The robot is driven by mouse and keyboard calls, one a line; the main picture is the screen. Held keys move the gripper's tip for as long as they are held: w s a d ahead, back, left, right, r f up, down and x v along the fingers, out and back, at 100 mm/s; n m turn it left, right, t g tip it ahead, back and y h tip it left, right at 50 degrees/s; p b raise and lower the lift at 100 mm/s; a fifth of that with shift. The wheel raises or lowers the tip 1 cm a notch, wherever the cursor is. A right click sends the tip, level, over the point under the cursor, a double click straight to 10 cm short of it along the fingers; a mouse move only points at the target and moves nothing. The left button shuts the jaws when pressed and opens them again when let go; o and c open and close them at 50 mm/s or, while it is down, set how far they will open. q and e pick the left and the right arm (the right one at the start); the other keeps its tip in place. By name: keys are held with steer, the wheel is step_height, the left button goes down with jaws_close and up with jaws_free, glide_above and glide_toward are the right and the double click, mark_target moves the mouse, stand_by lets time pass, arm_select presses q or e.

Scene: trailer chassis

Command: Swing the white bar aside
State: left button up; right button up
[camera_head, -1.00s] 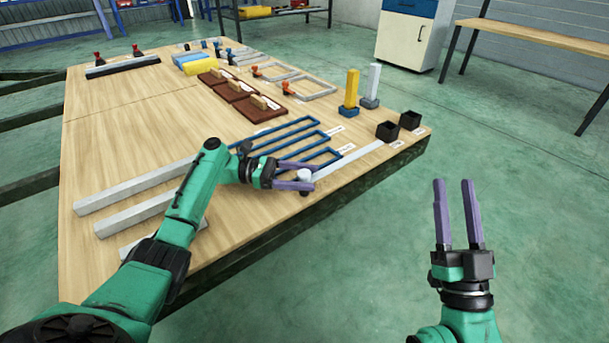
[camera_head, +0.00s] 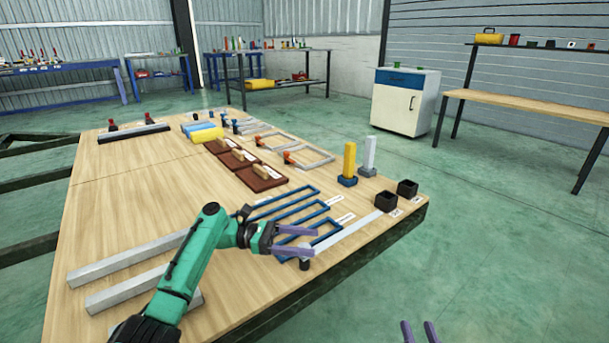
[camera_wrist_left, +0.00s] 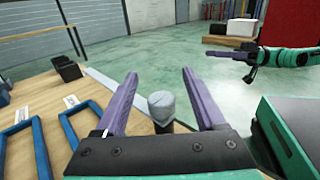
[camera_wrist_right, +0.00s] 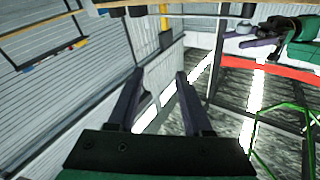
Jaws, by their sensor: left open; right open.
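The white bar (camera_head: 345,233) is a long flat strip lying along the table's right side. An upright knob with a pale cap (camera_wrist_left: 161,105) stands at its near end in the left wrist view. My left gripper (camera_head: 312,242) is at that near end; its purple fingers are open, one on each side of the knob. In the left wrist view, visible gaps remain between knob and fingers (camera_wrist_left: 159,76). My right gripper (camera_head: 420,331) is open and empty, off the table at the bottom of the head view; its fingers also show in the right wrist view (camera_wrist_right: 158,76).
Two black boxes (camera_head: 386,202) stand near the bar's far end. Blue frames (camera_head: 310,215) lie left of it, and thick pale bars (camera_head: 127,260) lie at the left. Yellow (camera_head: 349,160) and white (camera_head: 369,155) posts stand behind. The floor on the right is clear.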

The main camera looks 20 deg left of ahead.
arm_select(q)
step_height(320, 180, up, 3)
steer(key=shift+r+p, duration=0.1)
steer(key=shift+p, duration=0.65)
arm_select(e)
steer(key=s+f+g+h, duration=0.1)
steer(key=s+f+g, duration=0.65)
steer(key=f, duration=0.75)
arm_select(q)
step_height(320, 180, up, 5)
steer(key=p, duration=0.3)
step_height(320, 180, up, 9)
steer(key=p, duration=0.3)
arm_select(e)
steer(key=s+r, duration=0.3)
steer(key=r, duration=0.2)
steer(key=shift+s+a+r, duration=0.3)
steer(key=shift+a+r, duration=0.05)
steer(key=shift+a, duration=0.05)
